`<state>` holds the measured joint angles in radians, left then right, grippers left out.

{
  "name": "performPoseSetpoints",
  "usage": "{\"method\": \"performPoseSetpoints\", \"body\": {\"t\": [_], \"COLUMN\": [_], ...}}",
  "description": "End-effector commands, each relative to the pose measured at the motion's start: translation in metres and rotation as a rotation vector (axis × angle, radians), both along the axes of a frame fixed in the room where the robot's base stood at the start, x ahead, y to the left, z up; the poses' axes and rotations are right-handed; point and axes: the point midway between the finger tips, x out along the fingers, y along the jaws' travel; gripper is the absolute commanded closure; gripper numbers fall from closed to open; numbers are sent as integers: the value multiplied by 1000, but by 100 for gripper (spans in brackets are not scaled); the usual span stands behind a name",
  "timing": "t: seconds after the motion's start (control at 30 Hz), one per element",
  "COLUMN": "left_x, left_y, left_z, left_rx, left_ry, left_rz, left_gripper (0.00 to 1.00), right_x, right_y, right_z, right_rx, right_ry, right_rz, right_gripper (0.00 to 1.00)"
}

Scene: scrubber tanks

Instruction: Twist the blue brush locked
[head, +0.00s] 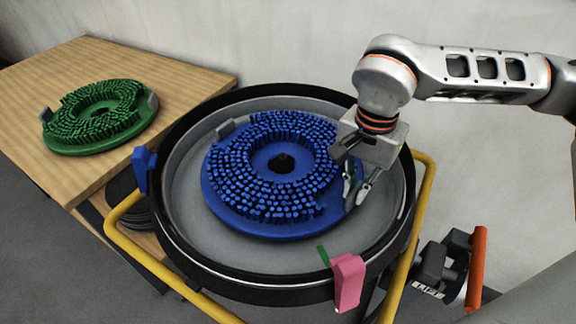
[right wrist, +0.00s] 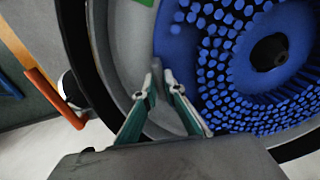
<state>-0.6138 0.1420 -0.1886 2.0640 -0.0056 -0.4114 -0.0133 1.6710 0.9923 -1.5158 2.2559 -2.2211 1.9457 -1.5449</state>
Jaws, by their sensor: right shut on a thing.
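The blue brush (head: 270,228), a round disc with rings of blue bristles and a dark centre, lies flat with bristles up inside the round grey tank (head: 190,235). One grey tab (head: 225,129) shows at its upper left edge. My right gripper (head: 355,190) reaches in from the right and is shut at the brush's right edge. In the right wrist view its two fingers (right wrist: 165,82) close on a grey tab at the edge of the blue brush (right wrist: 178,60); the fingers partly hide this tab. My left gripper is not in view.
A pink piece (head: 348,281) and a blue piece (head: 143,170) sit on the tank's black rim. A green mark (head: 323,256) is inside by the pink piece. Yellow rails (head: 150,262) flank the tank. A green brush (head: 98,117) lies on the wooden table (head: 180,80). An orange handle (head: 476,268) stands right.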

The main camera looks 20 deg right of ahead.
Motion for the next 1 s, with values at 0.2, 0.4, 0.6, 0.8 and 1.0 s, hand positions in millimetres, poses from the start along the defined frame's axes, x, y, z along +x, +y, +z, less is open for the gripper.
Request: {"method": "performPoseSetpoints", "body": {"t": [0.2,0.4,0.6,0.8,1.0], "left_x": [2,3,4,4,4], "left_y": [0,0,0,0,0], "left_z": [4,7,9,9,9], "left_rx": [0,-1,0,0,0], "left_ry": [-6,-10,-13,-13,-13], "left_rz": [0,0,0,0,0], "left_gripper": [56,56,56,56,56], "right_x": [-4,-8,-12,-14,-14], "right_y": [7,13,18,20,20], "right_z": [1,0,0,0,-1], "right_rx": [-1,-2,-2,-1,-2], "right_ry": [0,1,4,5,6], "right_rz": [-47,-87,-124,-139,-138], "right_gripper": [100,100,100,100,100]}}
